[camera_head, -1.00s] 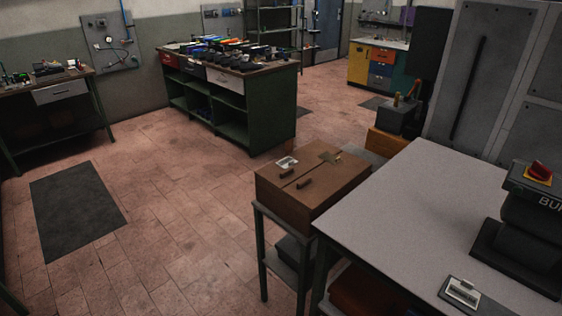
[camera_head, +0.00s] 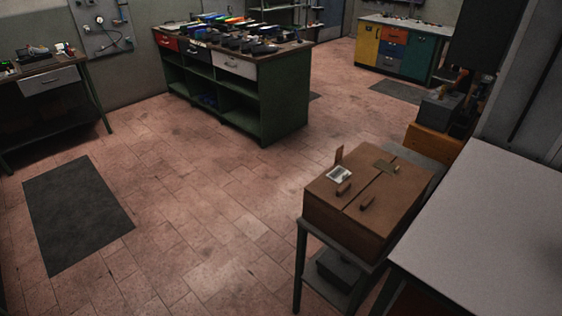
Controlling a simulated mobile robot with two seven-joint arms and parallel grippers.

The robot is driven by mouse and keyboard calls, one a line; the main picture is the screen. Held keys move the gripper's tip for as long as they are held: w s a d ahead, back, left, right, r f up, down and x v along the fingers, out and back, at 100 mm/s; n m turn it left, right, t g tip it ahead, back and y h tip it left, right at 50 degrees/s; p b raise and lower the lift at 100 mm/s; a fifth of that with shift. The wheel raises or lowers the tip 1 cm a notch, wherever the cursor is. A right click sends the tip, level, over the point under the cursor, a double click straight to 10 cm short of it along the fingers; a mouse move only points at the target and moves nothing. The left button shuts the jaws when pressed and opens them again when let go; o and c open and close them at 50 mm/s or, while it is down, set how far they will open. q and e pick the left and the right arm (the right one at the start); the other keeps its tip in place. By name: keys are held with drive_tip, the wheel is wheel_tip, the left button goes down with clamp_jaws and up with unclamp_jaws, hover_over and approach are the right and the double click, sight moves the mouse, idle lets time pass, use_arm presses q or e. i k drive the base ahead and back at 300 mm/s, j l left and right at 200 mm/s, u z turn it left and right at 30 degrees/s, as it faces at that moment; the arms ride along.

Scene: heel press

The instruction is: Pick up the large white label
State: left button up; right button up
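A small white rectangular piece with a grey centre (camera_head: 339,174) lies on top of the brown box (camera_head: 350,229), near its back left edge. It may be the large white label, but it is too small to read. Neither of my grippers is in view.
The brown box stands on a dark metal stand (camera_head: 301,262), close to a grey-topped table (camera_head: 490,225) at the right. A green workbench (camera_head: 270,115) stands at the back. A dark mat (camera_head: 77,213) lies on the left. The tiled floor between is clear.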

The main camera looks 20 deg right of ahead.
sight(338, 174)
drive_tip(key=i+j+u, duration=0.2)
drive_tip(key=i, duration=0.55)
drive_tip(key=i+j+u, duration=0.1)
drive_tip(key=i+u, duration=0.15)
drive_tip(key=i, duration=0.45)
drive_tip(key=i+z, duration=0.3)
drive_tip(key=z, duration=0.2)
drive_tip(key=i+z, duration=0.25)
drive_tip(key=z, duration=0.25)
drive_tip(key=i+j+z, duration=0.15)
drive_tip(key=z, duration=0.35)
drive_tip(key=i+j, duration=0.05)
drive_tip(key=i, duration=0.05)
